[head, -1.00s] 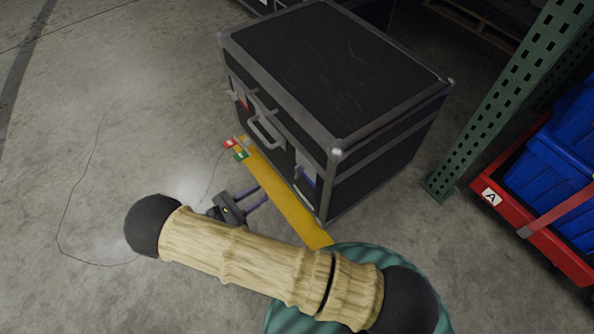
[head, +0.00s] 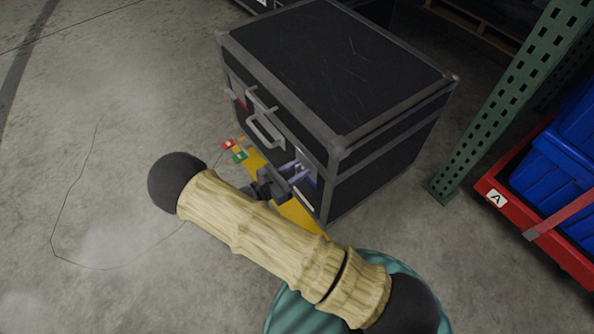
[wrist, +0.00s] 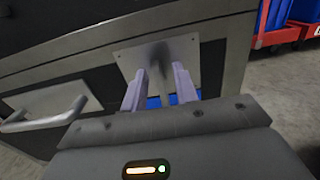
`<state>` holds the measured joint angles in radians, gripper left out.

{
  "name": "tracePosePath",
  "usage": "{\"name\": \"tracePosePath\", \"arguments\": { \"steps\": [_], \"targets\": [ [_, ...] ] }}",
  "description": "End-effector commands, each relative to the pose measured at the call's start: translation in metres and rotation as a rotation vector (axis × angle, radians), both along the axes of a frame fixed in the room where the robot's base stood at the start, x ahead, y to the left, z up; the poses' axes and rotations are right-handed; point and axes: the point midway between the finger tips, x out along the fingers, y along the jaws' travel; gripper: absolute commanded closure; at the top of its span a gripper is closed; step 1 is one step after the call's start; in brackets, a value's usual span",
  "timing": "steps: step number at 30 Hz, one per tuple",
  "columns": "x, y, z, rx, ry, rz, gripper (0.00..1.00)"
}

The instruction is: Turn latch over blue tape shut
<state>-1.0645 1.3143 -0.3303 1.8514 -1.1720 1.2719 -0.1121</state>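A black case (head: 330,80) with grey metal edging stands on the floor. Its front has a latch over red tape (head: 240,103) at the left, a handle (head: 264,132) in the middle, and a latch over blue tape at the right. In the wrist view, the latch plate (wrist: 158,60) shows with blue tape (wrist: 155,102) below it. My gripper (head: 298,170) is at this latch. In the wrist view, its two pale purple fingers (wrist: 160,82) stand apart on either side of a narrow grey latch piece. Contact with it cannot be told.
A yellow floor strip (head: 300,215) runs along the case's front, with red and green blocks (head: 233,150) at its far end. A green perforated rack post (head: 500,110) and a red cart (head: 530,215) with blue bins (head: 565,165) stand at the right. Open floor lies left.

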Motion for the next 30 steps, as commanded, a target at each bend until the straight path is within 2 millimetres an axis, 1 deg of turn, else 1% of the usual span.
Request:
{"name": "tracePosePath", "arguments": {
  "steps": [5, 6, 10, 11, 23, 30],
  "targets": [
    [0.0000, 0.0001, 0.0003, 0.000, 0.000, 0.000, 0.71],
    [0.0000, 0.0002, 0.0003, 0.000, 0.000, 0.000, 0.73],
    [-0.0001, 0.0004, 0.0002, 0.000, 0.000, 0.001, 0.98],
    [-0.0001, 0.0004, 0.0002, 0.000, 0.000, 0.001, 1.00],
    [-0.0001, 0.0010, 0.0011, 0.018, -0.027, 0.003, 1.00],
    [-0.0009, 0.0007, 0.0020, 0.076, -0.113, 0.003, 1.00]
  ]
}}
